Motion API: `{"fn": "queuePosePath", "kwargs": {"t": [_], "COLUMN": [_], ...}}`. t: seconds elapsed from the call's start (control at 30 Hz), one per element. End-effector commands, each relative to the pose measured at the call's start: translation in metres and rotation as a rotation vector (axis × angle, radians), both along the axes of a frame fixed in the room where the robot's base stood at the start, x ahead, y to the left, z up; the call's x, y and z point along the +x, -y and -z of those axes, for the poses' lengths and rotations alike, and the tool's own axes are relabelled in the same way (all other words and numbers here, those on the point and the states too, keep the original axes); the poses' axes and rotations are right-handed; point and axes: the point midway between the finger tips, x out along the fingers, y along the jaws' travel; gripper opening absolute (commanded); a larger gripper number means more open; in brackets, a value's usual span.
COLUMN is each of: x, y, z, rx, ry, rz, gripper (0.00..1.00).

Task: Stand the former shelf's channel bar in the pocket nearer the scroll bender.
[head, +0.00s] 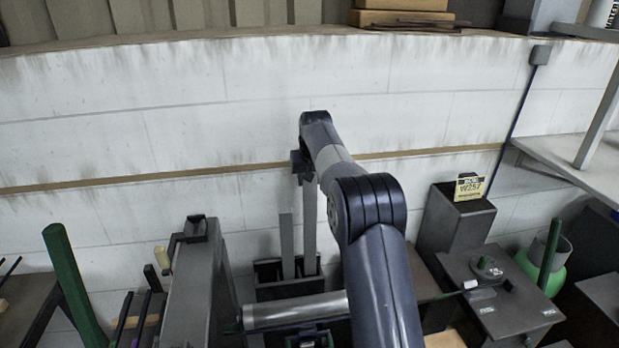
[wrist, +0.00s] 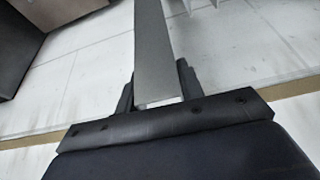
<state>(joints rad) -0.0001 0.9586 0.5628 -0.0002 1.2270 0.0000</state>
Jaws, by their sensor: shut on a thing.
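My gripper (head: 303,168) is shut on the top of a grey channel bar (head: 309,215). The bar hangs upright below it in the head view. In the wrist view the bar (wrist: 153,50) runs between the two dark fingers. Its lower end reaches the dark pocketed box (head: 282,291), on the right side, and goes out of sight behind the front rim. I cannot tell whether it touches the bottom. A second, shorter grey bar (head: 287,245) stands in the box just left of it. What looks like the scroll bender (head: 487,268), a disc with a handle, sits on a dark bench to the right.
A grey frame post (head: 195,285) stands left of the box, and a grey roller (head: 295,310) lies in front. A dark pedestal with a yellow W257 card (head: 469,187) stands right of my arm. A white wall (head: 200,120) is behind. A green cylinder (head: 546,270) is far right.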

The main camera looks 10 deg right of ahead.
Motion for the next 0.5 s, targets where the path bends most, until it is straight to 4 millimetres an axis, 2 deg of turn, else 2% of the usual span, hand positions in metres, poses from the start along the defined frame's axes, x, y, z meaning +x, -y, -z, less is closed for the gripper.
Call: {"fn": "queuePosePath", "kwargs": {"t": [0.5], "x": [0.0001], "y": [0.0], "z": [0.0104], "rx": [0.0], "ry": [0.001], "rz": [0.0], "gripper": [0.0]}}
